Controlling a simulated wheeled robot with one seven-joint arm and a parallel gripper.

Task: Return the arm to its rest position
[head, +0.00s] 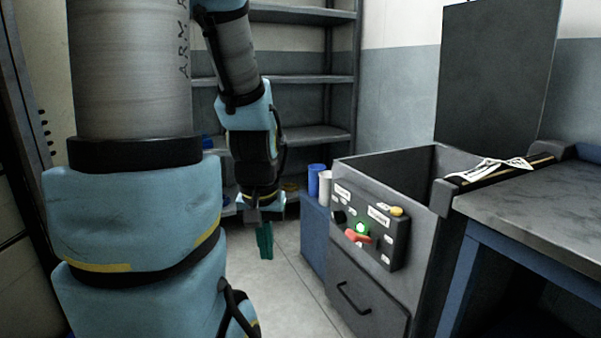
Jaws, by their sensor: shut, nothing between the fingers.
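My arm, with light-blue joints and grey links, fills the left side of the head view. My gripper (265,243) hangs pointing down near the middle of the view, with its teal fingers together and nothing between them. It hangs in front of the grey shelving, over the floor, left of the grey machine, and appears apart from both.
A grey open-topped machine (365,285) with a control box (372,225) stands at right. A blue cup (316,178) and a white cup (325,188) stand on a blue cabinet (314,240). A workbench (540,215) is far right. Shelving (310,135) is behind; some floor (275,290) is clear.

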